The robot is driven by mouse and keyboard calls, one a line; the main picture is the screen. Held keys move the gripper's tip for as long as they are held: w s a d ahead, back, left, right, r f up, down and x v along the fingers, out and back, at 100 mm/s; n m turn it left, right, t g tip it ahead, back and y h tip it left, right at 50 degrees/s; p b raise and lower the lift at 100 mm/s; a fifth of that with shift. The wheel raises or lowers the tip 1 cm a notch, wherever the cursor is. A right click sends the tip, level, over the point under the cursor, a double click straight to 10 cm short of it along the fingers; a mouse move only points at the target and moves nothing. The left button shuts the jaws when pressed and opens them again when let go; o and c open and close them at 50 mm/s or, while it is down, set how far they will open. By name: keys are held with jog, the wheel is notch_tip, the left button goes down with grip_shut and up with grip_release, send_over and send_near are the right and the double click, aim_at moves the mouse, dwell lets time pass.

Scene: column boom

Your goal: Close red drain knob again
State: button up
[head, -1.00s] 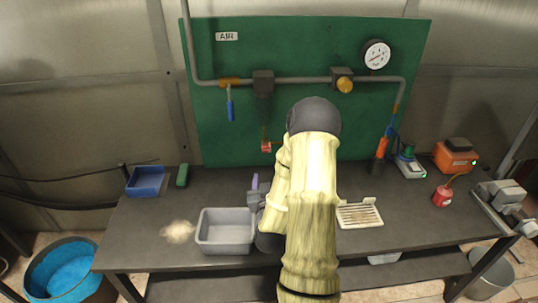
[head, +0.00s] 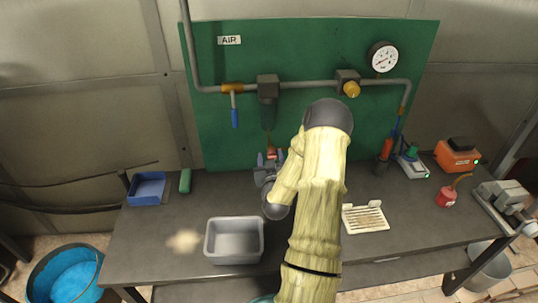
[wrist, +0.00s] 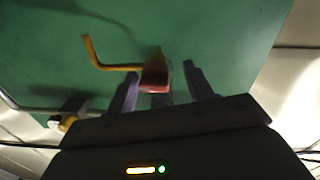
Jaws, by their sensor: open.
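The red drain knob (head: 271,153) hangs below the dark filter bowl (head: 268,108) on the green panel. In the wrist view the knob (wrist: 155,77) shows as a red block with a yellow bent tube (wrist: 110,66) running off to its left. My gripper (head: 270,160) is open, with its two fingers pointing up at the knob. In the wrist view the knob lies between the fingertips of my gripper (wrist: 160,82), a little nearer the left one. I cannot tell whether either finger touches it.
A grey bin (head: 234,240) stands on the bench below my gripper, with a pale patch (head: 184,241) beside it. A blue tray (head: 147,188) and a green block (head: 185,181) lie at left. A white slotted tray (head: 364,217) lies right of my arm.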

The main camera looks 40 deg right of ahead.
jog(key=shift+s+d, duration=0.2)
jog(key=shift+s, duration=0.2)
jog(key=c, duration=0.9)
jog(key=shift+a, duration=0.1)
jog(key=shift+c, duration=0.2)
